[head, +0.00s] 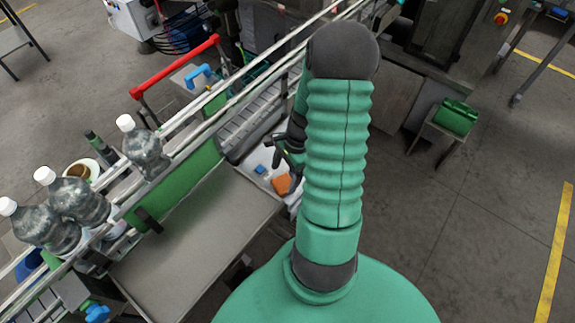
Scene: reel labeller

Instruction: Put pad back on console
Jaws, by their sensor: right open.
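A small orange flat piece (282,184) lies on a white surface (253,158) beside the conveyor, near the middle of the view. A small blue piece (260,170) lies just left of it. I cannot tell for sure which piece is the pad, or whether the white surface is the console. My right gripper (279,155) is open, with dark fingers just above the orange and blue pieces, and no object shows between them. My large green arm hides part of the gripper and the area to its right. My left gripper is not in view.
Several clear bottles with white caps (143,147) stand along the conveyor rail on the left. A grey table (195,245) with a green side panel (175,188) lies in front. A green box (455,117) sits on a stand at right.

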